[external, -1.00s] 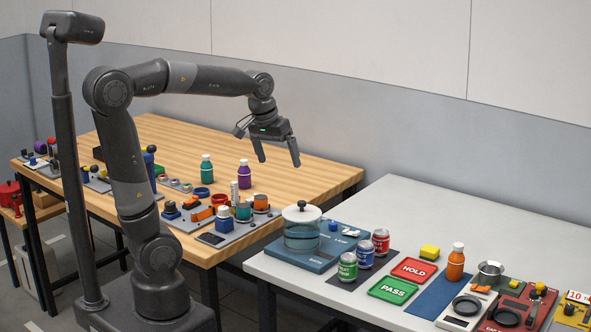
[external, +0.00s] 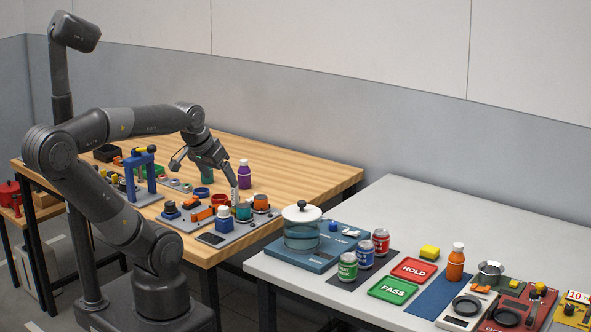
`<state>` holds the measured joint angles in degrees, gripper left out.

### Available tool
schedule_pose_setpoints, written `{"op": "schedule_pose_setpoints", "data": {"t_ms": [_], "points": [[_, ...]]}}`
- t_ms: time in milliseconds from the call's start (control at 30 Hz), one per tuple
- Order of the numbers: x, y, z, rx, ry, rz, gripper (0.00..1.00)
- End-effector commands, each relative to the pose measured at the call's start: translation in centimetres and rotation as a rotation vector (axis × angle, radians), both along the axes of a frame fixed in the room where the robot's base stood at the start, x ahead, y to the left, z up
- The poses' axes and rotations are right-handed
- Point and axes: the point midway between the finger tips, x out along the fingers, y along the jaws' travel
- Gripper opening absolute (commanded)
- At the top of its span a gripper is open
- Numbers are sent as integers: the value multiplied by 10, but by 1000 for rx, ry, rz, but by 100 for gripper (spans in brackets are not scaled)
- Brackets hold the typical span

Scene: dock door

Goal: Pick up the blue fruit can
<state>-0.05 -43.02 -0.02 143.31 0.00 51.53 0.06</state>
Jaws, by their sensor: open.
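The blue fruit can (external: 365,256) stands upright on a dark mat on the white table. It is between a green can (external: 347,267) and a red can (external: 381,242). My gripper (external: 205,177) is open, with its fingers spread, over the wooden table, well to the left of the blue can. I cannot tell whether the fingers touch anything there.
A clear lidded tank (external: 302,235) on a blue base stands left of the cans. Green PASS (external: 393,290) and red HOLD (external: 414,270) trays lie right of them. An orange bottle (external: 456,264) stands farther right. The white table's back is clear.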

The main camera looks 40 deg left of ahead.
Motion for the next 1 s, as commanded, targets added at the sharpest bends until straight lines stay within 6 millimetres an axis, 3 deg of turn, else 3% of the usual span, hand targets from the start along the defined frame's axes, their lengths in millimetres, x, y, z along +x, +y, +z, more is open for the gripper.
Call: {"op": "schedule_pose_setpoints", "data": {"t_ms": [100,367,533,767,1000], "points": [[0,0,0,0,0,0,72],[2,-2,0,-3,2,-5,72],[27,-17,1,-23,17,-55,72],[86,-69,-8,-55,54,-167,72],[137,-147,-33,-54,89,-275,72]]}}
